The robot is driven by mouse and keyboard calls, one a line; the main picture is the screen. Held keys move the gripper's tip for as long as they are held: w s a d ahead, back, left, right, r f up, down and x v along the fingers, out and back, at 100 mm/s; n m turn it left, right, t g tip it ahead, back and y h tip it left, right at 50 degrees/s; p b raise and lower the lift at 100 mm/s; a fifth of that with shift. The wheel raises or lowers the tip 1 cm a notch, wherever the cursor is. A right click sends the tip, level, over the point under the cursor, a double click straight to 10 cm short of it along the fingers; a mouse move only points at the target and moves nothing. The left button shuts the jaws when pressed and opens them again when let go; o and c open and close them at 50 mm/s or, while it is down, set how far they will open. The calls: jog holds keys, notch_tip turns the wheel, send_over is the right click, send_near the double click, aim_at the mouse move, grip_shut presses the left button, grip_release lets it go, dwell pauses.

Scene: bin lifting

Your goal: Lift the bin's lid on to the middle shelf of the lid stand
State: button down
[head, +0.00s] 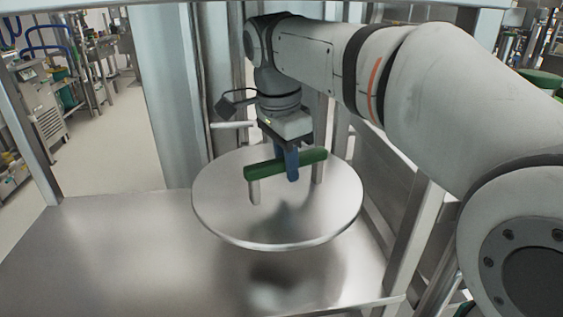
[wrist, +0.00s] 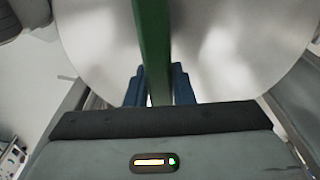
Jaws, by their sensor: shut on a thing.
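The bin's lid (head: 225,208) is a round, flat metal disc with a green bar handle (head: 262,168) on two metal posts. My gripper (head: 289,168) has blue fingers shut on the green handle, near its middle. The lid hangs roughly level above a metal shelf of the lid stand (head: 130,240), with a dark blurred reflection below it. In the wrist view the handle (wrist: 152,45) runs between the two blue fingers (wrist: 158,85), and the lid (wrist: 215,45) fills much of the background. I cannot tell the exact gap between lid and shelf. The bin is not visible.
Metal uprights stand at the left (head: 30,120) and right (head: 412,235) of the shelf. A higher edge (head: 300,5) crosses the top of the head view, above my arm. The shelf surface is bare left of the lid. Benches and equipment (head: 90,60) stand farther back left.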

aim_at(284, 192)
jog(key=shift+s+a+f+b, duration=0.15)
jog(key=shift+f+b, duration=0.7)
jog(key=shift+b, duration=0.05)
notch_tip(284, 192, down, 6)
jog(key=b, duration=0.6)
jog(key=shift+r, duration=0.2)
jog(key=shift+r+p, duration=0.2)
jog(key=shift+p, duration=0.25)
jog(key=shift+f, duration=0.25)
